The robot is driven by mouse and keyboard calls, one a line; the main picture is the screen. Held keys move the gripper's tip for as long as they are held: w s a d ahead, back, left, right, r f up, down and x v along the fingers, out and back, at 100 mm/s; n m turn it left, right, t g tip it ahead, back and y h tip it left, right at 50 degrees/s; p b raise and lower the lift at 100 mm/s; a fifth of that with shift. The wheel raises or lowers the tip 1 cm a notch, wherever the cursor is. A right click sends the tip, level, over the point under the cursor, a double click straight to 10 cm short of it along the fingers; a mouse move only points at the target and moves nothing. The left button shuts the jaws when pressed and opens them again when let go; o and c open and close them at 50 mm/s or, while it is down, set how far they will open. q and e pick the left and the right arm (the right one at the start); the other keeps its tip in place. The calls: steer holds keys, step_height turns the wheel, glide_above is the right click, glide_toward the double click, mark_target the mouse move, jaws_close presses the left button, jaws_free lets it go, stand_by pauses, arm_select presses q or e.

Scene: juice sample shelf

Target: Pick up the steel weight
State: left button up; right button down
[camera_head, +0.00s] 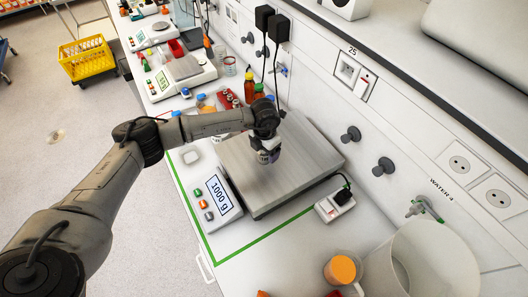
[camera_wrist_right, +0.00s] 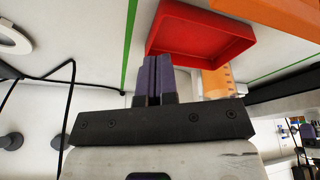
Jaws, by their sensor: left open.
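The steel weight (camera_head: 263,158) shows as a small shiny piece on the scale, mostly hidden by my left gripper. The scale (camera_head: 240,165) has a brushed metal plate, and its display (camera_head: 220,196) reads 1000 g. My left gripper (camera_head: 269,153) points down over the plate, open, with its fingers at the weight; I cannot tell whether they touch it. My right gripper (camera_wrist_right: 154,75) shows in the right wrist view with its purple fingers together and nothing visible between them.
A red tray (camera_wrist_right: 200,35) lies beyond the right fingers. A power socket box (camera_head: 336,205) stands beside the scale. An orange-filled cup (camera_head: 342,270) and a large clear container (camera_head: 425,265) are at the front right. Bottles (camera_head: 249,88) and a smaller balance (camera_head: 182,75) stand behind.

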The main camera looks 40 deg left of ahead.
arm_select(q)
steer(key=shift+c, duration=0.3)
jaws_close()
stand_by(0.6)
